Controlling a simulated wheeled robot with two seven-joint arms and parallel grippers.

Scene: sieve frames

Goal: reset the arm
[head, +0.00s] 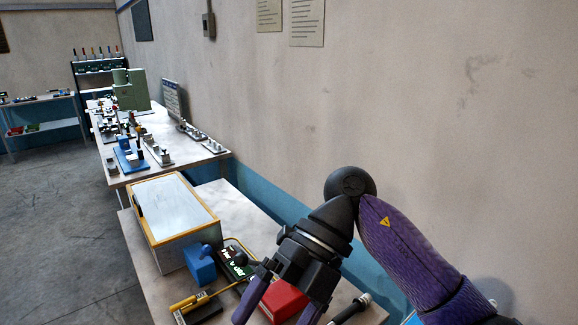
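My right arm comes in from the right with a purple sleeve and a black wrist. My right gripper (280,308) points down over the near table, its two purple-tipped fingers spread apart. A red box (285,300) shows between and behind the fingers. I see nothing held between them, though the fingertips run close to the bottom edge of the view. My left arm and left gripper are not in view.
The near table (245,205) holds a yellow-framed box (172,212), a blue block (200,264), a yellow-handled tool (193,301) and a black-and-white cylinder (350,308). A cluttered workbench (190,152) stands beyond. The wall (440,90) is close on the right; open floor (60,220) lies left.

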